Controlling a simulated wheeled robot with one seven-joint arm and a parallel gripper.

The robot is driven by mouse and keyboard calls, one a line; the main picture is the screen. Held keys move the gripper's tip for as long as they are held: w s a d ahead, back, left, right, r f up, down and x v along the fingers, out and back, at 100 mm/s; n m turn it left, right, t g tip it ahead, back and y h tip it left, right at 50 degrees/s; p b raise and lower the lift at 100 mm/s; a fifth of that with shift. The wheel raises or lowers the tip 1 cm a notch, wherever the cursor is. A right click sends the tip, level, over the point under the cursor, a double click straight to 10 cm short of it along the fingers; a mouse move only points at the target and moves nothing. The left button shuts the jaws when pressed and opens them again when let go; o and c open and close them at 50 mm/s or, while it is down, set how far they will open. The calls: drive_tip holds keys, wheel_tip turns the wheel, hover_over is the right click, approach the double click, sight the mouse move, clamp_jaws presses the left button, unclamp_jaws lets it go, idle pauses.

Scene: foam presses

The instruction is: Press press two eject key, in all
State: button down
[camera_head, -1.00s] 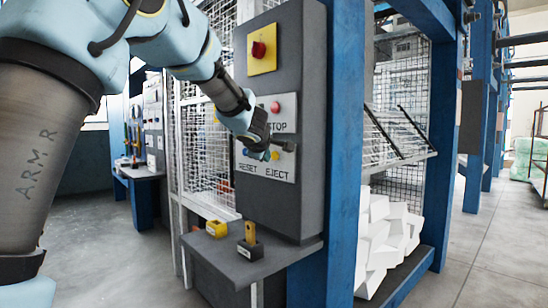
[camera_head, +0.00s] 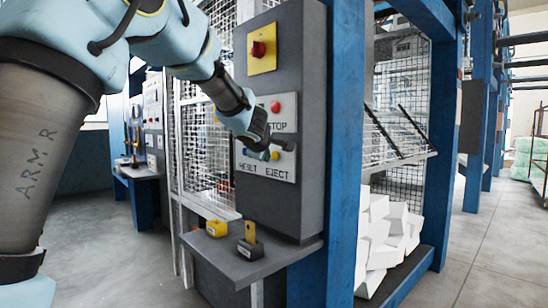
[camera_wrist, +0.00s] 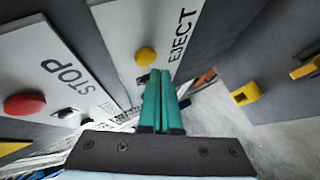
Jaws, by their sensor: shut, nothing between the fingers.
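The eject key is a round yellow button (camera_head: 275,155) above the word EJECT on the lower white plate of the grey control panel. It shows large in the wrist view (camera_wrist: 146,56), just beyond my fingertips and slightly left of them. My gripper (camera_wrist: 160,75) is shut, its two teal fingers side by side with nothing between them. In the head view my gripper (camera_head: 268,148) is in front of the lower plate, close to the eject button. I cannot tell whether the fingertips touch the panel. A blue reset button (camera_head: 263,155) sits partly hidden left of the eject button.
A red stop button (camera_head: 276,107) is on the plate above, and a red knob on yellow (camera_head: 258,49) is higher. A grey shelf (camera_head: 215,248) below holds a yellow-black block (camera_head: 250,243) and a yellow block (camera_head: 216,228). A blue post (camera_head: 346,150) stands right of the panel.

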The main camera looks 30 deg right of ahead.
idle(0.7)
drive_tip(key=shift+w+d+p, duration=0.1)
drive_tip(key=shift+d+p, duration=0.2)
drive_tip(key=shift+d, duration=0.15)
drive_tip(key=shift+d+p, duration=0.3)
drive_tip(key=shift+d, duration=0.1)
idle(0.5)
idle(0.4)
drive_tip(key=shift+a+b, duration=0.3)
drive_tip(key=shift+a, duration=0.5)
drive_tip(key=shift+s+a+b, duration=0.2)
drive_tip(key=shift+a+b, duration=0.1)
drive_tip(key=shift+a, duration=0.55)
drive_tip(key=shift+s+a+b, duration=0.2)
drive_tip(key=shift+a+b, duration=0.1)
drive_tip(key=shift+a, duration=0.5)
drive_tip(key=shift+s+a+b, duration=0.2)
drive_tip(key=shift+a+b, duration=0.1)
drive_tip(key=shift+a, duration=0.55)
